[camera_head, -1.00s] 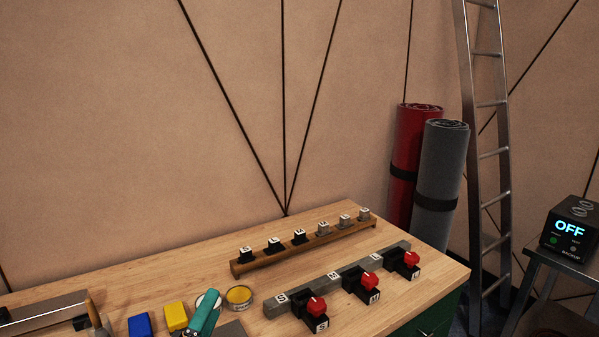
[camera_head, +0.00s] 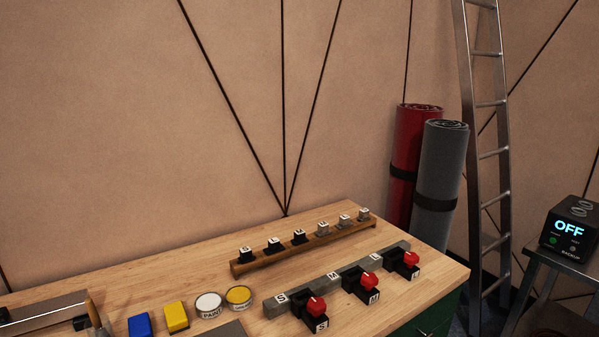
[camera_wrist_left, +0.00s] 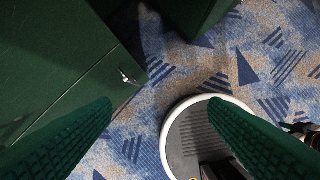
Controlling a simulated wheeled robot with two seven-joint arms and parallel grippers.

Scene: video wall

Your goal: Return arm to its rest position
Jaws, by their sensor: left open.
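My left gripper (camera_wrist_left: 160,104) shows only in the left wrist view. Its two dark green ribbed fingers are wide apart with nothing between them. It points down toward the patterned floor beside a green cabinet (camera_wrist_left: 60,75), over the round rim of my base. No gripper shows in the head view. My right gripper is in neither view.
The wooden workbench (camera_head: 190,262) holds a row of lettered blocks on a wooden rail (camera_head: 300,247), a grey rail with red-knobbed switches (camera_head: 340,280), two paint tins (camera_head: 208,305), and yellow and blue blocks (camera_head: 176,317). Rolled mats (camera_head: 440,185) and a ladder (camera_head: 492,150) stand right.

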